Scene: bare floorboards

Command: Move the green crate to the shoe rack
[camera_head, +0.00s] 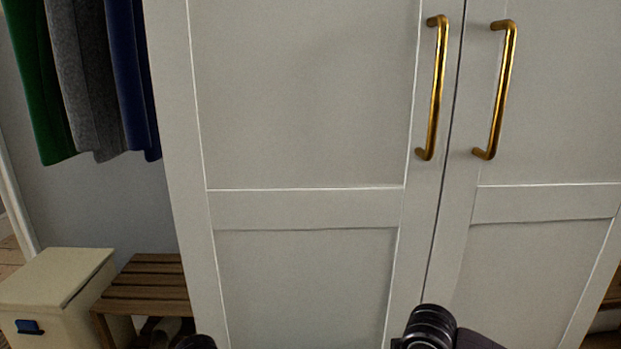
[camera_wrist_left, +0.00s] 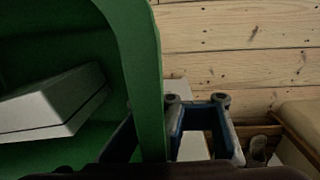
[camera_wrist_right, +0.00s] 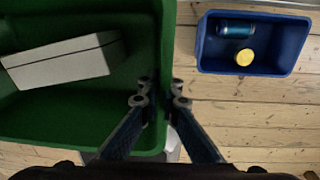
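The green crate (camera_wrist_left: 149,75) shows in both wrist views (camera_wrist_right: 80,137) and is out of the head view. A white box with a dark line lies inside it (camera_wrist_left: 50,105), also in the right wrist view (camera_wrist_right: 65,62). My left gripper (camera_wrist_left: 150,110) has one finger on each side of a crate wall and appears shut on it. My right gripper (camera_wrist_right: 161,93) likewise straddles a crate wall, fingertips close against both faces. The slatted wooden shoe rack (camera_head: 150,285) stands at lower left in the head view, with shoes beneath its top. The crate's underside is hidden.
A white wardrobe (camera_head: 305,208) with brass handles fills the head view. A cream lidded box (camera_head: 55,278) stands left of the rack, below hanging clothes (camera_head: 75,80). A blue crate (camera_wrist_right: 215,62) with a can and a yellow item sits on floorboards, right of the green crate.

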